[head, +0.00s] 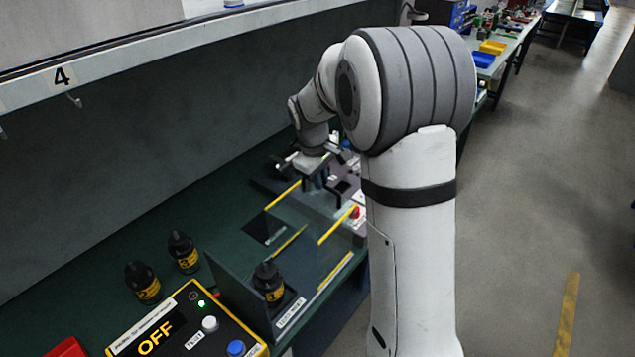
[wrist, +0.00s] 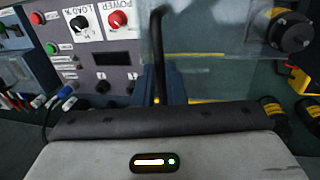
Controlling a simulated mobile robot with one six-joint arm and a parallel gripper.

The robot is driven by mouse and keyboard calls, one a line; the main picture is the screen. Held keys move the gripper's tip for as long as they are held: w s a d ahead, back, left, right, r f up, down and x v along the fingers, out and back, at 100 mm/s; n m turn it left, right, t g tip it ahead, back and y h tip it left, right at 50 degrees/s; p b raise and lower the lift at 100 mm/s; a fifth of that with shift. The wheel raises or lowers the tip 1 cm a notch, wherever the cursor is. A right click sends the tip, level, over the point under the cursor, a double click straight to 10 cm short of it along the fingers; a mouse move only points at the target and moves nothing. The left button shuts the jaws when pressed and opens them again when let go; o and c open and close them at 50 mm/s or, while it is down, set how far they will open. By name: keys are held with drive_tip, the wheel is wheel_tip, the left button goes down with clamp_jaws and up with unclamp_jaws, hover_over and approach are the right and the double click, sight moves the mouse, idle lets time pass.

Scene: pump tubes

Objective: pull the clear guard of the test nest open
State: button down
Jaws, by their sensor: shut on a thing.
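The clear guard (head: 285,222) of the test nest is a see-through panel with yellow edge strips, in the middle of the bench in the head view. It also shows in the wrist view (wrist: 205,38), right of a black bar handle (wrist: 158,45). My gripper (head: 318,188) is at the guard's far end in the head view. In the wrist view its bluish fingers (wrist: 165,92) are shut around the lower part of the handle. The exact contact is partly hidden by the gripper body.
A yellow-edged control box (head: 190,325) reading OFF is in front. A grey panel (wrist: 105,55) with knobs and a red button is at left in the wrist view.

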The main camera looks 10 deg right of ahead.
drive_tip(key=shift+s+a, duration=0.1)
drive_tip(key=shift+s, duration=0.05)
drive_tip(key=c, duration=1.5)
unclamp_jaws()
drive_tip(key=shift+a, duration=0.1)
drive_tip(key=shift+r, duration=0.35)
wheel_tip(320, 180, up, 7)
drive_tip(key=s+a+b, duration=0.1)
drive_tip(key=shift+a, duration=0.1)
